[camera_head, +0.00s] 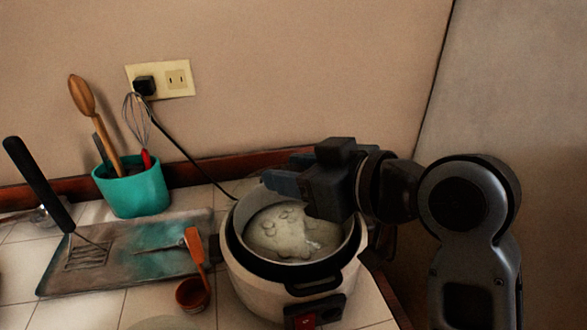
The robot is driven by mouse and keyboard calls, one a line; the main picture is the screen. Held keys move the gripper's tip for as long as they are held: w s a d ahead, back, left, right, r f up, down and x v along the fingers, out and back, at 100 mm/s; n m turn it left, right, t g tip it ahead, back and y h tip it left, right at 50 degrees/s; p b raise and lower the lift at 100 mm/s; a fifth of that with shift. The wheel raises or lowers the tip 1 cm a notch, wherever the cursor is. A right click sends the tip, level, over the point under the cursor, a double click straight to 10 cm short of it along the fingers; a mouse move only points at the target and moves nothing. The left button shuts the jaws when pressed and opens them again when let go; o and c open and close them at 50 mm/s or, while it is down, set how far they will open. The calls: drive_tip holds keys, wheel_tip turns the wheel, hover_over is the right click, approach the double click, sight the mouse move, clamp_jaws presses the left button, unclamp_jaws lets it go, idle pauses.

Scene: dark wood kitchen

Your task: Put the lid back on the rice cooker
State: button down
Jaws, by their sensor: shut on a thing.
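The rice cooker (262,291) stands on the tiled counter, white outside with a dark rim and dark side handles. Its top looks open, and a pale, bubbly content (290,233) shows inside. My gripper (280,184) is over the back of the cooker, with its fingers pointing left near the rear rim. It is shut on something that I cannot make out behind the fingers. I cannot clearly identify the lid. A pale rounded edge (165,323), cut off at the bottom of the view, belongs to something I cannot identify.
A worn metal tray (120,273) with a black-handled spatula (38,182) lies to the left. An orange-brown ladle (194,292) is close to the cooker's left side. A teal utensil holder (135,193) stands behind the tray. A black cord runs from the wall outlet (176,79) behind the cooker.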

drive_tip(key=shift+f+b, duration=0.3)
drive_tip(key=shift+f, duration=0.25)
drive_tip(key=c, duration=0.6)
unclamp_jaws()
drive_tip(key=shift+r, duration=0.35)
drive_tip(key=v, duration=1.2)
drive_tip(key=shift+r, duration=0.3)
